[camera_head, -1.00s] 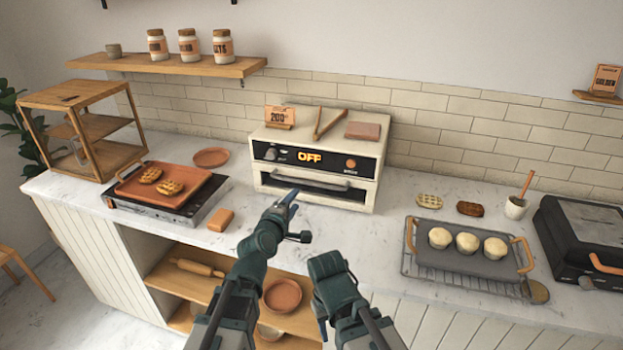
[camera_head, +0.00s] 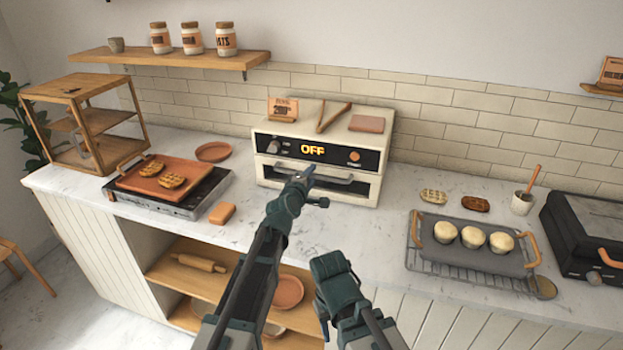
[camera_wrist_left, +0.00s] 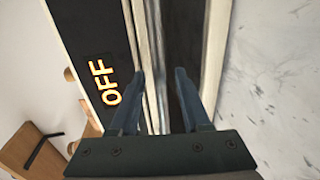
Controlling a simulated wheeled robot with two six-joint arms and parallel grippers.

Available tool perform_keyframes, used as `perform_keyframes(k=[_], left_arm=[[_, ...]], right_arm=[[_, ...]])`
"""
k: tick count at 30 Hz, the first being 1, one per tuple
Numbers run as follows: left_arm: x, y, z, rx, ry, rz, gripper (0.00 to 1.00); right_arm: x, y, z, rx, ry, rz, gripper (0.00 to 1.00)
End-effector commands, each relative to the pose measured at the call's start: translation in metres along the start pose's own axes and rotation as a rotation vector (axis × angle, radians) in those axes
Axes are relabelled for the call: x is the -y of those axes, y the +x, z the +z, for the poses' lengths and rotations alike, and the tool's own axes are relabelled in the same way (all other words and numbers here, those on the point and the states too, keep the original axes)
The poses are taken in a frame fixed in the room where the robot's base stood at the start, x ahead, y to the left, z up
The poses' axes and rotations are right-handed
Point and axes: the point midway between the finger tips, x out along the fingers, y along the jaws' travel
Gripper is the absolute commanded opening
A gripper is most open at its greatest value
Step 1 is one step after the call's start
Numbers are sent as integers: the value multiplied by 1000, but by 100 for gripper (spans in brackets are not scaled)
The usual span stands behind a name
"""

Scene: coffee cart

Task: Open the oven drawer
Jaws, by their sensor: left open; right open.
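The cream oven (camera_head: 372,190) stands against the tiled wall, its black panel (camera_head: 345,153) reading OFF. Below the panel, the drawer has a horizontal bar handle (camera_head: 340,180) and looks shut. My left gripper (camera_head: 308,172) is open in front of the handle's left part, covering some of it. In the left wrist view, the open fingers (camera_wrist_left: 160,78) point at the oven front, one on each side of a pale bar-like strip (camera_wrist_left: 151,55); I cannot tell whether they touch it. My right gripper (camera_head: 324,325) is low, before the counter front, its fingers mostly hidden.
A griddle with waffles (camera_head: 165,178) and an orange block (camera_head: 222,213) lie left of the oven. A tray with dough pieces (camera_head: 455,258) and a dark appliance (camera_head: 590,235) are on the right. The counter (camera_head: 375,235) before the oven is clear.

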Motion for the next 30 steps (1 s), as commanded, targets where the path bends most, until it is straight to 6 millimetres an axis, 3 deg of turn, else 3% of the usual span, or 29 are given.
perform_keyframes(k=[11,19,30], left_arm=[[0,5,0,0,0,0,47],[0,5,0,0,0,0,2],[0,5,0,0,0,-1,0]], right_arm=[[0,1,0,0,0,0,50],[0,1,0,0,0,0,50],[0,1,0,0,0,0,50]])
